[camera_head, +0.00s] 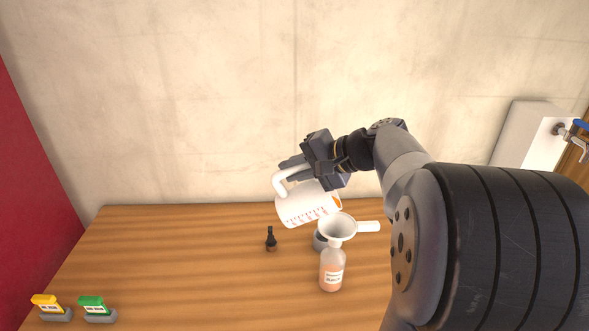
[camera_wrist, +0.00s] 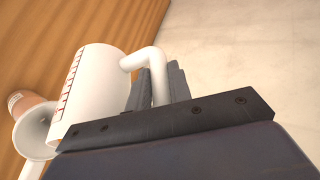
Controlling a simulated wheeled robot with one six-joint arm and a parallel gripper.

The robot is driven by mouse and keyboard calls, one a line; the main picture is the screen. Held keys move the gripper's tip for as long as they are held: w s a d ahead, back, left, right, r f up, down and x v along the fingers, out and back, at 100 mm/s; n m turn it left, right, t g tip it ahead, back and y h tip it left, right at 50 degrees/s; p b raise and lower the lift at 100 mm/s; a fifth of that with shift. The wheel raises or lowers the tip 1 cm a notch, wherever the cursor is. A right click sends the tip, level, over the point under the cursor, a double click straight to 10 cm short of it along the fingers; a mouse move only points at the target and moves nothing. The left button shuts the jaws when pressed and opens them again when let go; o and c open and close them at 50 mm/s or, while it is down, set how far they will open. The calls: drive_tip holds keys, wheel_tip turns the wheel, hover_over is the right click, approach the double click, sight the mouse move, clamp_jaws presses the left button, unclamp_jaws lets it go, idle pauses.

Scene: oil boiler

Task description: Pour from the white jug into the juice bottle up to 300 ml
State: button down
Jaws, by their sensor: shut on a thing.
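The white jug (camera_head: 305,205) with red markings is tilted in the air, its mouth toward the white funnel (camera_head: 338,226). My gripper (camera_head: 293,168) is shut on the jug's handle; the wrist view shows the fingers (camera_wrist: 155,90) around the handle of the jug (camera_wrist: 95,90). The juice bottle (camera_head: 331,271) stands upright on the table with the funnel in its neck. Orange-pink liquid shows in its lower part, and orange shows at the jug's mouth. I cannot read the liquid's level in ml. The wrist view also shows the funnel (camera_wrist: 33,128) and bottle (camera_wrist: 22,102).
A small black object (camera_head: 271,239) stands left of the bottle on the wooden table (camera_head: 190,250). A dark grey round thing is partly hidden behind the funnel. Yellow (camera_head: 47,303) and green (camera_head: 94,305) labelled items lie at the front left. A white tank with a tap (camera_head: 525,140) is at the right.

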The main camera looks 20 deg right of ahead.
drive_tip(key=shift+d+y+b, duration=0.3)
drive_tip(key=shift+b, duration=0.15)
drive_tip(key=shift+s+r, duration=0.1)
drive_tip(key=shift+s+d+f+t+y+b, duration=0.1)
drive_tip(key=shift+d+f+t+y+b, duration=0.25)
drive_tip(key=shift+b, duration=0.4)
idle(1.8)
drive_tip(key=shift+s+d+r+m+t+y+b, duration=0.15)
drive_tip(key=shift+d+m+t+y+b, duration=0.15)
drive_tip(key=shift+d+y+b, duration=0.15)
idle(4.5)
